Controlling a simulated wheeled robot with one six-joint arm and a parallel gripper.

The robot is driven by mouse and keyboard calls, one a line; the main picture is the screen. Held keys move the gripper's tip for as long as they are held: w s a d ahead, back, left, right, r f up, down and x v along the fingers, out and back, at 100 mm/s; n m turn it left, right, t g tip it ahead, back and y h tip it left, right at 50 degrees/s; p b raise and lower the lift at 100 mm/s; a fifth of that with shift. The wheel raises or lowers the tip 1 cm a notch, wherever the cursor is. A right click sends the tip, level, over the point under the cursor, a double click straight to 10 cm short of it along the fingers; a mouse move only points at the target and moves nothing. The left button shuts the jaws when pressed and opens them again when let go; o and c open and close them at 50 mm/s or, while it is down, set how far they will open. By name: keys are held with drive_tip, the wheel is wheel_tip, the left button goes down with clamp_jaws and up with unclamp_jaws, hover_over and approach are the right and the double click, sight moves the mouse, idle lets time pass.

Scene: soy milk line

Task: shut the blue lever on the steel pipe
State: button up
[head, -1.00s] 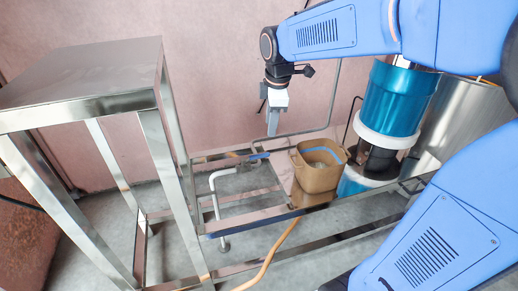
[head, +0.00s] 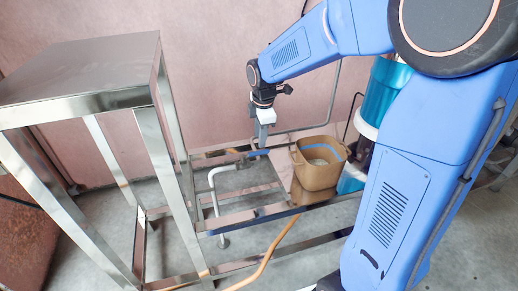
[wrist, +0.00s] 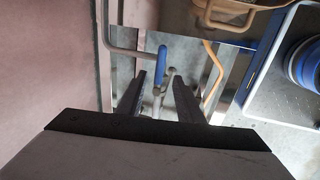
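The blue lever (head: 257,153) sticks out to the right from the valve at the top of the pale steel pipe (head: 212,185), beside the metal frame. In the wrist view the blue lever (wrist: 162,60) lies just beyond the fingertips, roughly in line with the gap between them. My gripper (wrist: 159,82) is open, with two dark fingers apart and nothing seen between them but the pipework below. In the head view my gripper (head: 263,142) points down right above the lever. I cannot tell whether it touches the lever. The valve body is small and partly hidden by the frame.
A brown bucket (head: 318,175) stands just right of the lever. A steel table (head: 85,70) stands at left, with low frame rails around the pipe. A teal cylinder (head: 381,90) is partly hidden behind my arm. A tan hose (head: 268,258) runs along the floor.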

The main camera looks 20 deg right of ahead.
sight(259, 152)
drive_tip(key=f, duration=0.3)
drive_tip(key=w+f, duration=0.1)
drive_tip(key=f, duration=0.3)
drive_tip(key=shift+w+f, duration=0.1)
drive_tip(key=shift+w, duration=0.1)
clamp_jaws()
